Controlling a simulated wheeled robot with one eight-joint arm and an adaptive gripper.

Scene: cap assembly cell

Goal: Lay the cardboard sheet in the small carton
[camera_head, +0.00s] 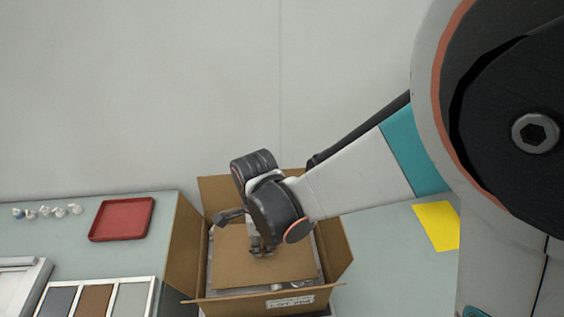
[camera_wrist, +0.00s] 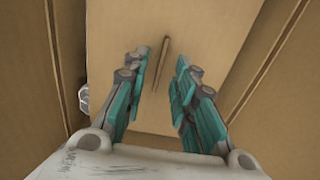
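The small carton (camera_head: 183,250) stands open on the table with its flaps spread. The brown cardboard sheet (camera_head: 233,268) lies inside it, looking nearly flat, with shiny contents showing along its edges. My gripper (camera_head: 262,249) is down in the carton, over the middle of the sheet. In the wrist view my gripper (camera_wrist: 161,72) has its teal fingers apart, one on each side of a thin upright ridge (camera_wrist: 162,62) on the sheet (camera_wrist: 110,40). I see gaps between ridge and fingers. A shiny item (camera_wrist: 82,98) shows beside the sheet's left edge. My arm hides part of the carton's right back.
A red tray (camera_head: 122,219) and several small white pieces (camera_head: 45,212) are on the table to the left. A white-framed divided tray (camera_head: 97,298) is at front left. A yellow sheet (camera_head: 437,226) lies to the right. A plain wall is behind.

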